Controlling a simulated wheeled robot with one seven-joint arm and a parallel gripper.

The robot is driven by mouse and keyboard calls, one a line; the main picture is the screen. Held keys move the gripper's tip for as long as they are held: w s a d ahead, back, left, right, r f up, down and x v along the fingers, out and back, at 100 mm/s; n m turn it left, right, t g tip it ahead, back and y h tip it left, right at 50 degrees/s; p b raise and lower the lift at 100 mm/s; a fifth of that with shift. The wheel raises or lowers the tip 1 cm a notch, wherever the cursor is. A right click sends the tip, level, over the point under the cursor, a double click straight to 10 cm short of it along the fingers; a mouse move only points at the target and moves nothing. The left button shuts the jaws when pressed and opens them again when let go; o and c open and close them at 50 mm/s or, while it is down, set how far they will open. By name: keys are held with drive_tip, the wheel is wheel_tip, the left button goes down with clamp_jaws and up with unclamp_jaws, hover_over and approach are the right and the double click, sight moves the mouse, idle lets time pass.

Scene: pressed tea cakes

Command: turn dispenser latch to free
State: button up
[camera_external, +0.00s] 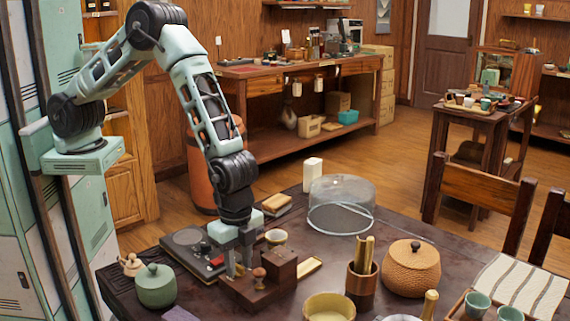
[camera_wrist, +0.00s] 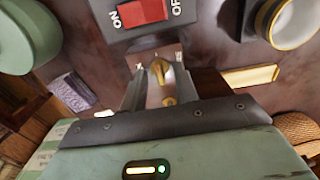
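The dispenser is a dark wooden block (camera_external: 283,264) on a wooden base (camera_external: 262,296), with a small brown knob (camera_external: 259,273) in front, near the front of the table. My gripper (camera_external: 239,272) points down at the left end of this base, its two fingers apart. In the wrist view, a small brass piece (camera_wrist: 158,70), which looks like the latch, shows between the fingertips. I cannot tell whether the fingers touch it. A second brass part (camera_wrist: 168,101) shows closer to the gripper body. In the external view the fingers hide the latch.
A green lidded jar (camera_external: 156,287) stands left of my gripper, and a dark flat device (camera_external: 190,250) lies behind it. A small bowl (camera_external: 276,237), a glass dome (camera_external: 341,206) and a wooden cup (camera_external: 362,286) stand nearby. A red switch (camera_wrist: 142,11) shows in the wrist view.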

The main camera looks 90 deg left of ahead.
sight(239, 265)
drive_tip(key=shift+r, duration=0.1)
wheel_tip(239, 265, up, 17)
drive_tip(key=b, duration=0.1)
idle(0.3)
drive_tip(key=shift+r, duration=0.1)
idle(0.3)
